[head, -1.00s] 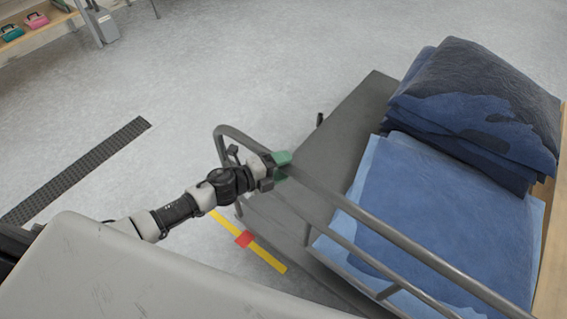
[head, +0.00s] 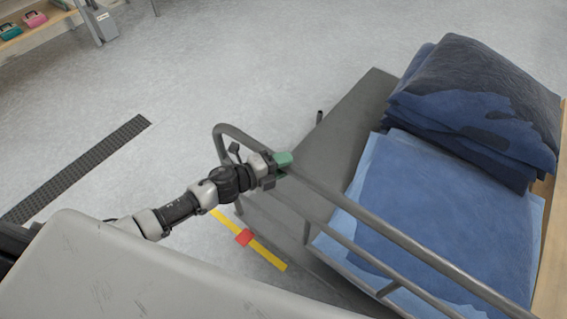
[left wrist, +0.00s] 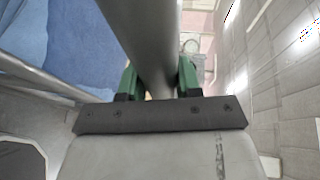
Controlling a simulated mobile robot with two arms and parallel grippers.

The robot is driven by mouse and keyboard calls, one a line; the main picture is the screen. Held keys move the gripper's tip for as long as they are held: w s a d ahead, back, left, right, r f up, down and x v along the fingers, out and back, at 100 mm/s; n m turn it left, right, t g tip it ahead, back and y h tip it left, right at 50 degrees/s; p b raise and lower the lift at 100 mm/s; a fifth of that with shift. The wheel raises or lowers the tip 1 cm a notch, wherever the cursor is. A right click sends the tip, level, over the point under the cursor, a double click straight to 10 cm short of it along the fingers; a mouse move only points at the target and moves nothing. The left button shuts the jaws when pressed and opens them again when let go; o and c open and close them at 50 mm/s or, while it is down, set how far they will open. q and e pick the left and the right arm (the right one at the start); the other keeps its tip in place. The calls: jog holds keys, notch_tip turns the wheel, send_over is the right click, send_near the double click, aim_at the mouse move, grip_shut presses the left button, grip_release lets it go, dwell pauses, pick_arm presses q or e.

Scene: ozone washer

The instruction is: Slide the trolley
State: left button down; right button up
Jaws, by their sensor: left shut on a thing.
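The trolley has a grey flat deck (head: 345,125) and a bent grey tube handle (head: 365,232) along its near side. Stacked blue folded jeans (head: 430,200) lie on the deck, with a darker pile (head: 480,100) behind them. My left gripper (head: 281,161) is shut on the handle's upper rail near its left bend. In the left wrist view the rail (left wrist: 150,45) runs between the green fingers of my left gripper (left wrist: 158,80), one on each side. My right gripper is not in view.
A yellow floor strip with a red mark (head: 243,238) lies beside the trolley's left end. A dark ribbed floor strip (head: 80,168) lies at left. The floor behind the trolley is clear.

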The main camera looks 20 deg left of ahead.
pick_arm(q)
jog(key=shift+s+a+f, duration=0.1)
jog(key=shift+s+f, duration=0.2)
jog(key=shift+s, duration=0.2)
jog(key=shift+s+a+r, duration=0.2)
jog(key=shift+s, duration=0.35)
jog(key=c, duration=1.2)
grip_release()
jog(key=shift+s+a+r, duration=0.1)
jog(key=shift+s, duration=0.05)
jog(key=shift+o, duration=2.1)
jog(key=shift+w, duration=0.25)
jog(key=b+v, duration=0.2)
jog(key=v, duration=0.8)
jog(key=shift+s, duration=0.2)
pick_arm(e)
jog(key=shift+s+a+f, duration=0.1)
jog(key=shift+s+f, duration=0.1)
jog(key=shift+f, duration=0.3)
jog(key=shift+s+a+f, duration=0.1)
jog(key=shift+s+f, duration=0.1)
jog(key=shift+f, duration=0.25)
pick_arm(q)
jog(key=shift+a+r, duration=0.1)
jog(key=shift+a, duration=0.05)
